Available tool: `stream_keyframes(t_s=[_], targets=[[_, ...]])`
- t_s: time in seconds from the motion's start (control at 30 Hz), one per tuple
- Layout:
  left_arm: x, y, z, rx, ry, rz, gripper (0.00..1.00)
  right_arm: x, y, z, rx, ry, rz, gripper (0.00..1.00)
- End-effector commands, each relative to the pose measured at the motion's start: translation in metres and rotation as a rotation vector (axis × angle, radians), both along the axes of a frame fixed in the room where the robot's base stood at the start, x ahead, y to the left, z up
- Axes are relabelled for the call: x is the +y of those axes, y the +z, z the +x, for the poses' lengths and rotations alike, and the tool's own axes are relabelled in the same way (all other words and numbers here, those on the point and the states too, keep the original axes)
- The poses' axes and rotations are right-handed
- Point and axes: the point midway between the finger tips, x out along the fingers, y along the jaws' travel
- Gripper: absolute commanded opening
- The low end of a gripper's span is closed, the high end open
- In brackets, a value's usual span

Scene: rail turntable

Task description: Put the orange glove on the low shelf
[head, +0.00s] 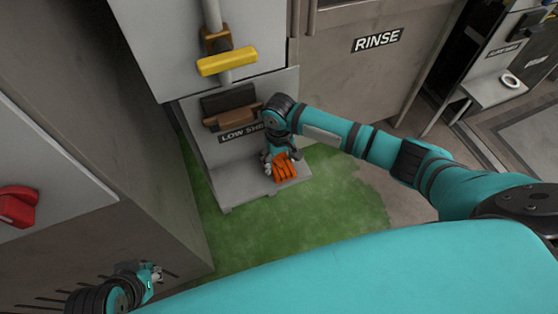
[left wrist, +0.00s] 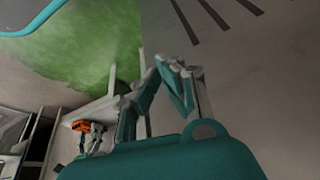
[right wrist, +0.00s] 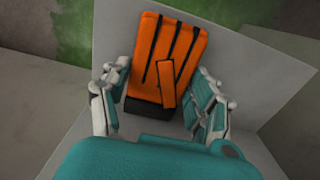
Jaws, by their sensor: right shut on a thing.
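The orange glove (head: 286,168) is at the low shelf (head: 236,187), a grey ledge under a "LOW SHELF" label partly hidden by my right arm. My right gripper (head: 272,157) is shut on the glove. In the right wrist view the glove (right wrist: 168,55) lies between the two fingers (right wrist: 162,90), its dark cuff towards the palm and its fingers pointing away, over the grey shelf surface. I cannot tell whether it touches the shelf. The glove also shows small in the left wrist view (left wrist: 80,125). My left gripper (head: 152,272) is low at the left, fingertips together and empty.
A yellow handle (head: 227,61) and a brown block (head: 229,106) stick out above the shelf. A grey cabinet with a red knob (head: 17,206) stands at the left. Green floor (head: 320,200) lies open in front of the shelf. A "RINSE" panel (head: 376,40) is behind.

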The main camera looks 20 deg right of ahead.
Motion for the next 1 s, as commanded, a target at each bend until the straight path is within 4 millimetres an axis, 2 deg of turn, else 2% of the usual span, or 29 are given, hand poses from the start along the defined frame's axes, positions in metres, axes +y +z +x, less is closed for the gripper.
stream_keyframes(t_s=[0.2,0.23,0.4,0.73,0.8,0.97,1.0], targets=[[0.001,0.000,-0.003,0.014,0.001,0.002,0.00,0.000,-0.002,0.000,0.000,-0.001,0.000,0.30],[0.001,0.000,-0.004,0.018,0.002,0.004,0.00,0.000,-0.002,0.000,0.000,-0.001,0.000,0.62],[0.001,0.000,-0.004,0.018,0.002,0.004,0.00,0.000,-0.002,0.000,0.000,0.000,0.000,0.85],[0.001,-0.001,-0.003,0.014,0.002,0.003,0.00,0.000,0.000,0.000,-0.001,0.000,0.000,0.85],[0.001,0.004,-0.001,0.004,0.001,0.001,0.00,0.000,0.009,0.000,-0.001,0.001,0.000,0.85],[0.006,0.009,-0.022,0.104,0.008,0.020,0.00,0.001,0.040,0.000,-0.003,0.002,0.001,0.85],[0.006,0.013,-0.021,0.096,0.007,0.019,0.00,0.001,0.049,0.001,-0.003,0.001,0.001,0.85]])
